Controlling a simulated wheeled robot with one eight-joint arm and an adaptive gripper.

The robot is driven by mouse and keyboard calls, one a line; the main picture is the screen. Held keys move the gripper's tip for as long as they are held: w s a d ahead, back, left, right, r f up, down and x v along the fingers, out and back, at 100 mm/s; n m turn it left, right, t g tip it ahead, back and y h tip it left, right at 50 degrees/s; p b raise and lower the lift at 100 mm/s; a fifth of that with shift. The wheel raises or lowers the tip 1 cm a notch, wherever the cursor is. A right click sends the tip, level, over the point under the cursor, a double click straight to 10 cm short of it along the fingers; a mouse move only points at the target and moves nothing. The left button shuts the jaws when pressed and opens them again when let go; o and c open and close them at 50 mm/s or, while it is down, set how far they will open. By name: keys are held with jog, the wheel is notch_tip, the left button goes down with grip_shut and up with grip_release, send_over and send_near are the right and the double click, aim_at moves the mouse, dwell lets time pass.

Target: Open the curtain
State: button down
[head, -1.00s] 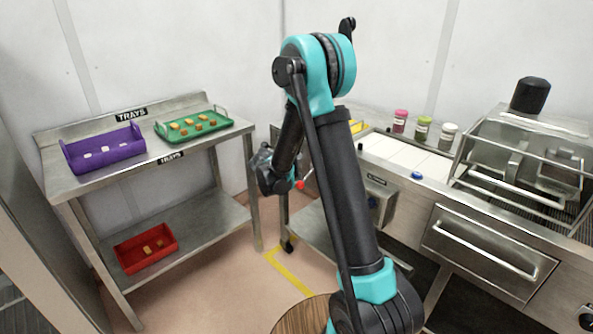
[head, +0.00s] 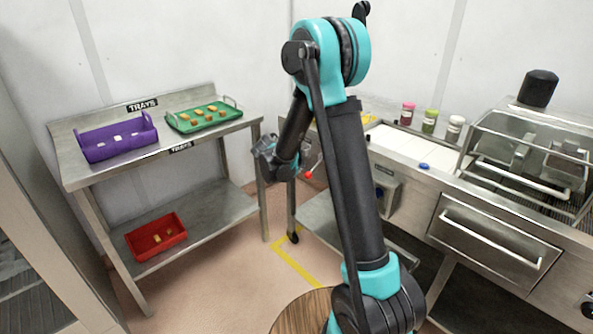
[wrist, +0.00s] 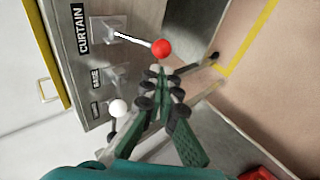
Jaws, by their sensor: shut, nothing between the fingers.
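A lever with a red ball knob (wrist: 161,49) stands out from a grey panel (wrist: 75,12), beside a label reading CURTAIN. The red knob also shows in the head view (head: 309,174), close to my gripper. My gripper (wrist: 163,80) is shut and empty. Its fingertips are just below the red knob in the wrist view; I cannot tell whether they touch it. A second lever with a white ball knob (wrist: 118,107) is on the same panel, left of my fingers, beside smaller labels. I cannot make out the curtain itself.
A steel rack (head: 205,208) at left holds a purple tray (head: 95,152), a green tray (head: 190,125) and a red tray (head: 140,255). Jars (head: 430,121) and a clear-covered machine (head: 530,160) stand at right. Yellow floor tape (head: 300,268) marks the floor between.

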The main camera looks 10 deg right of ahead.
jog(key=s+a+r, duration=0.3)
jog(key=s+a, duration=0.3)
jog(key=s, duration=0.1)
jog(key=shift+a, duration=0.3)
jog(key=shift+s+r, duration=0.1)
jog(key=s+d+m+g+y, duration=0.2)
jog(key=s+d+m+g, duration=0.15)
jog(key=s+d, duration=0.85)
jog(key=s+f+m+y, duration=0.1)
jog(key=s+m+y, duration=0.1)
jog(key=s, duration=0.6)
jog(key=s+d+f+m+y, duration=0.1)
jog(key=s+f+m+y, duration=0.1)
jog(key=s, duration=0.7)
jog(key=shift+f, duration=0.3)
